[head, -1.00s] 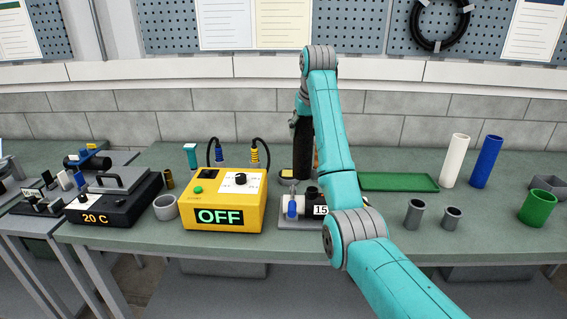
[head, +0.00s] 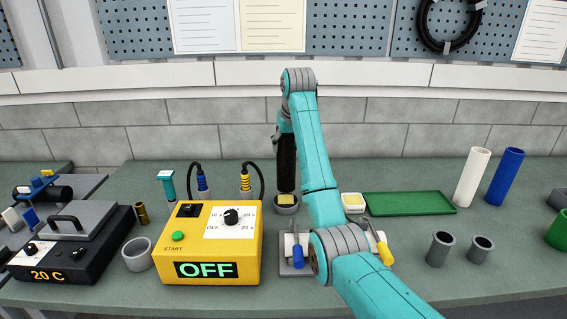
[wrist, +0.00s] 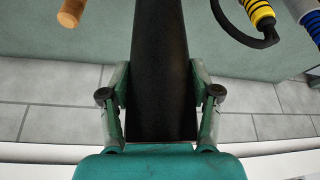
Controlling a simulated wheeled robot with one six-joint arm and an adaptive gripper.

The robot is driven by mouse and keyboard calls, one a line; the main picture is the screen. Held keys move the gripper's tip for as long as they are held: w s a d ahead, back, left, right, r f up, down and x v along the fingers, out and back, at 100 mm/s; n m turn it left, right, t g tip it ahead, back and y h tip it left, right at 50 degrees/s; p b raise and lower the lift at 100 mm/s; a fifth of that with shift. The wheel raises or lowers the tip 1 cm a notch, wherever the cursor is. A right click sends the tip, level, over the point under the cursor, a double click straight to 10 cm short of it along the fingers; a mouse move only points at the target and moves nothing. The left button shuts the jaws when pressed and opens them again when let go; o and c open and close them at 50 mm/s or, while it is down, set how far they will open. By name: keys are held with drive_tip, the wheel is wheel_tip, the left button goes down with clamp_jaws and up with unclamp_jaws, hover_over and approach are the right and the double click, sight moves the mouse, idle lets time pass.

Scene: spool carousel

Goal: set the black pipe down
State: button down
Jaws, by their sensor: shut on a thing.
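The black pipe (head: 286,165) hangs upright in my gripper (head: 285,132), over the back of the table. Its lower end is at or just above a small grey cup (head: 286,208) with yellow in it; I cannot tell whether they touch. In the wrist view the pipe (wrist: 160,45) runs between the two fingers of my gripper (wrist: 160,97), which are shut on it from both sides. The far end of the pipe is cut off by the top edge of the wrist view.
A yellow box reading OFF (head: 218,240) stands left, its cables behind it. A green tray (head: 408,204) and a white cup (head: 353,203) lie right. A clamp fixture (head: 295,266) sits in front, partly behind my arm. White (head: 472,178) and blue (head: 505,176) pipes stand far right.

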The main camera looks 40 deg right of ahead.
sight(286, 159)
drive_tip(key=shift+f, duration=2.25)
drive_tip(key=shift+c, duration=1.2)
unclamp_jaws()
drive_tip(key=shift+f, duration=0.1)
